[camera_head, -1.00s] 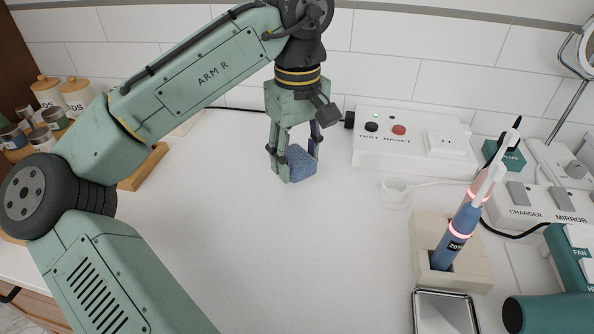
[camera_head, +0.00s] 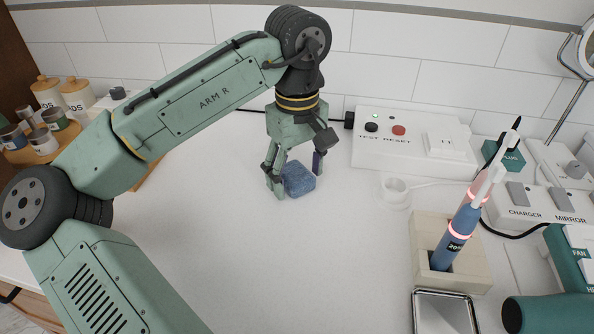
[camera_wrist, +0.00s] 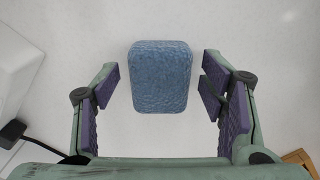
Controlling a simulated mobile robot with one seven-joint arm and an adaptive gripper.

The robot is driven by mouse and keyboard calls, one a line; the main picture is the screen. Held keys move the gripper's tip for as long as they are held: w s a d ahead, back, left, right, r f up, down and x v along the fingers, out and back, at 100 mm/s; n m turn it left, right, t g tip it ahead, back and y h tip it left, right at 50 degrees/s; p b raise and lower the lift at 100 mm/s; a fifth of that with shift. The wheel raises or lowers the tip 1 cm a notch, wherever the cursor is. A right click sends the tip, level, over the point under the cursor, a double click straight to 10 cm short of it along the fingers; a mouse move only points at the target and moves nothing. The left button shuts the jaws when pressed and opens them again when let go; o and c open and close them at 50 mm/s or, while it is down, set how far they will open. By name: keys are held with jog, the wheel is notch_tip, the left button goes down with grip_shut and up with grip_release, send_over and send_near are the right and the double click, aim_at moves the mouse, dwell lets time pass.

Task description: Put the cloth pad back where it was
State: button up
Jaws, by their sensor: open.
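The cloth pad (camera_head: 299,179) is a small blue textured block with rounded corners. It appears to rest on the white counter near the back wall. My gripper (camera_head: 297,175) is open with its fingers on either side of the pad. In the wrist view the pad (camera_wrist: 161,76) lies between and a little beyond the purple-lined fingers of my gripper (camera_wrist: 164,88), with a clear gap on both sides. Part of the pad's left edge is hidden behind a finger in the head view.
A white test/reset box (camera_head: 412,140) stands right of my gripper, with a small white ring-shaped item (camera_head: 395,191) before it. A toothbrush (camera_head: 463,225) stands in a beige holder (camera_head: 474,262). Jars (camera_head: 78,97) are at far left. The middle counter (camera_head: 270,260) is clear.

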aim_at(297, 174)
notch_tip(297, 174, up, 12)
dwell(0.6)
dwell(1.3)
